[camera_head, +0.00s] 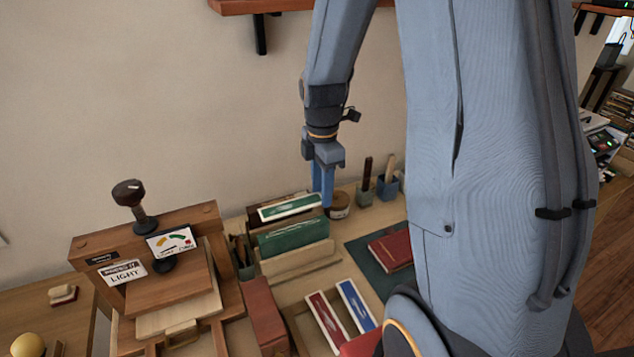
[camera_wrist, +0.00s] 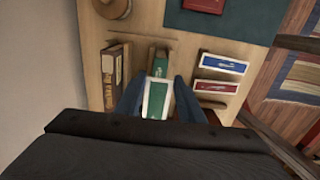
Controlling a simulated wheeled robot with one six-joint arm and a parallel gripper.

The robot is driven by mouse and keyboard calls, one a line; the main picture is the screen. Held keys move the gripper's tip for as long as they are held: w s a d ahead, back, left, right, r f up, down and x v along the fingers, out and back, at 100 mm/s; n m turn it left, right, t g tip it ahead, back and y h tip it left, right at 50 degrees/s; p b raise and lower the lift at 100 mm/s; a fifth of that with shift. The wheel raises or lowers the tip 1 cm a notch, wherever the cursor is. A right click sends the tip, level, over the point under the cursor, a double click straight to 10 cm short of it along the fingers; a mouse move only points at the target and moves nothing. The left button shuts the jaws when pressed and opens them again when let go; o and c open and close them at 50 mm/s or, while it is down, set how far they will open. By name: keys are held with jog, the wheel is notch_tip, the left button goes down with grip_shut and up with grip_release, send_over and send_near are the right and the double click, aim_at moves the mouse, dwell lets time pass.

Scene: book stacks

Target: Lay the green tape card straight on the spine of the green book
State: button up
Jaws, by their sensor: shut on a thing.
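The green tape card (camera_head: 290,207) has a white border and hangs in my gripper (camera_head: 322,195). In the wrist view the card (camera_wrist: 155,101) is between the two blue fingers of my gripper (camera_wrist: 157,92), which are shut on it. The green book (camera_head: 292,236) stands spine up in a wooden holder, just below the card in the head view. In the wrist view the book's green spine (camera_wrist: 160,65) shows beyond the card's far edge, roughly in line with it. The card covers part of the spine, and I cannot tell whether they touch.
A brown book (camera_wrist: 113,80) stands beside the green one. A blue card (camera_head: 355,304) and a red card (camera_head: 326,318) lie in a tray. A red book (camera_head: 391,249) lies on a dark mat (camera_head: 362,255). A wooden press (camera_head: 180,235) stands left.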

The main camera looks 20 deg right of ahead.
aim_at(322, 219)
dwell(0.4)
jog(key=shift+f+b, duration=0.5)
jog(key=shift+f, duration=1.45)
jog(key=shift+p, duration=0.5)
jog(key=shift+f+b, duration=0.8)
jog(key=shift+f, duration=1)
dwell(2.4)
jog(key=o, duration=1.1)
jog(key=shift+r, duration=0.1)
